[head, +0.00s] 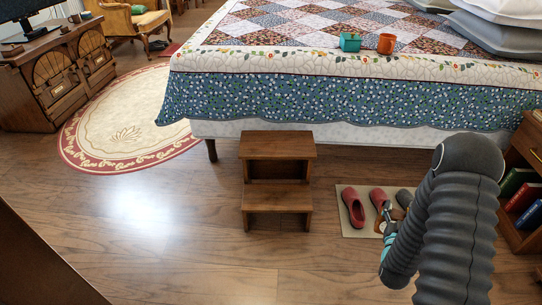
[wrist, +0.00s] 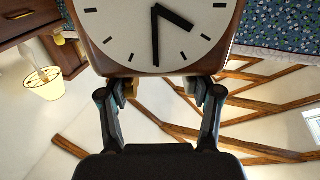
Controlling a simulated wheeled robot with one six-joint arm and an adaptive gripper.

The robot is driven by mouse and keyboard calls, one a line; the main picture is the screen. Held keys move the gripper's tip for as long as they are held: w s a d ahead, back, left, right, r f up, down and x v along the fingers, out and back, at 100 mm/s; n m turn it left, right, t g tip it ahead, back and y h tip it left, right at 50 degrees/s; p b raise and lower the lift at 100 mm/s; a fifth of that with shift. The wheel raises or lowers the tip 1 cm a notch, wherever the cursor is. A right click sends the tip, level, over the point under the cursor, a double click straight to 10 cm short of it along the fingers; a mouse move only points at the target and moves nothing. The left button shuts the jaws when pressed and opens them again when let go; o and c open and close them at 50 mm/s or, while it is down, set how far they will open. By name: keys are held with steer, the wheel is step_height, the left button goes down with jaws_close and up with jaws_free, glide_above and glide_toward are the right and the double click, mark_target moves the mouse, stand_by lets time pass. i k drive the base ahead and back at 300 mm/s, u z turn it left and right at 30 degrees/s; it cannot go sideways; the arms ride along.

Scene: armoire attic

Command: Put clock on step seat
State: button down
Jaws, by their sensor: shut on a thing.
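The clock (wrist: 155,35) has a white face, black hands and marks, and a rounded brown wooden case. It fills the top middle of the wrist view, cut off by the upper edge. My gripper (wrist: 162,88) is shut on the edge of its case. In the head view my gripper (head: 388,213) is low at the right, over the shoe mat, largely hidden by my arm; a small brown part of the clock (head: 379,227) shows beside it. The wooden step seat (head: 278,146) stands left of my gripper at the bed's foot, with a bare top and a bare lower step.
A mat (head: 352,222) with red shoes (head: 352,207) and grey shoes lies right of the step seat. The quilted bed (head: 300,95) stands behind, bearing a teal box (head: 350,42) and an orange mug (head: 386,43). A bookshelf (head: 514,225) is at right. Floor in front is clear.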

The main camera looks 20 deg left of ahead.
mark_target(296, 141)
steer(key=z, duration=0.25)
steer(key=i, duration=0.9)
steer(key=u, duration=0.4)
